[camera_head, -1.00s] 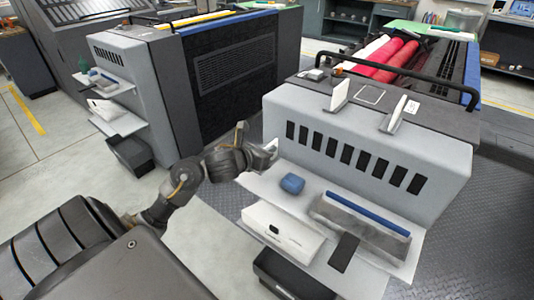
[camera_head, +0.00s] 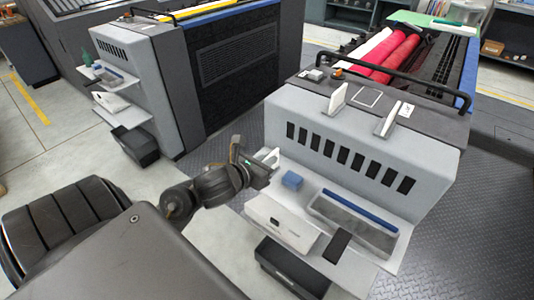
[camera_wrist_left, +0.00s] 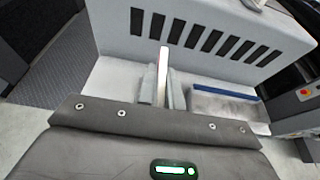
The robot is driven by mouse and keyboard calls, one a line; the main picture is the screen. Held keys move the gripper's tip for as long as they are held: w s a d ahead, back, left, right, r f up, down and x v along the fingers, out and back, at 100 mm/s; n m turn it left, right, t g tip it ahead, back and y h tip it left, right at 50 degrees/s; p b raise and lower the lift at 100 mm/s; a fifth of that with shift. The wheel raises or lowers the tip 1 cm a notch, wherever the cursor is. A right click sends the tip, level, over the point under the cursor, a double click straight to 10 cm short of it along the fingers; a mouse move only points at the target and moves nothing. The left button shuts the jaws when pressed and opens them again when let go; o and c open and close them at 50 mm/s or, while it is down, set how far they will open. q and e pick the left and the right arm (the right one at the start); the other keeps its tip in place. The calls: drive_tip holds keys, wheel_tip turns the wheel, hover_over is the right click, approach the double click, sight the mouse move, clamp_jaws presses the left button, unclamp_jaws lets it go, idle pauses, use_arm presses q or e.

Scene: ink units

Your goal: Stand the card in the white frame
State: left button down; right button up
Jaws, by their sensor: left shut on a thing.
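My left gripper (camera_head: 264,166) is shut on a thin white card (camera_head: 273,156), held upright at the left end of the near grey unit, beside its slotted front. In the left wrist view the card (camera_wrist_left: 163,72) shows nearly edge-on between the two fingers of the gripper (camera_wrist_left: 162,95). The white frame (camera_head: 368,97) is a thin rectangular outline on the dark top of the unit, and it looks empty. It lies between two upright white pieces, one left (camera_head: 338,98) and one right (camera_head: 389,119). My right gripper is not in view.
A grey tray with a blue strip (camera_head: 358,209) is farther right. A white box (camera_head: 281,226) and black bin (camera_head: 292,267) are below. A black rail (camera_head: 388,84) runs behind the frame.

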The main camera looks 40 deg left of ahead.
use_arm(q)
drive_tip(key=w+d+r, duration=1)
drive_tip(key=d+r, duration=0.1)
drive_tip(key=r, duration=0.2)
drive_tip(key=shift+w+d+r, duration=0.15)
drive_tip(key=shift+r, duration=0.15)
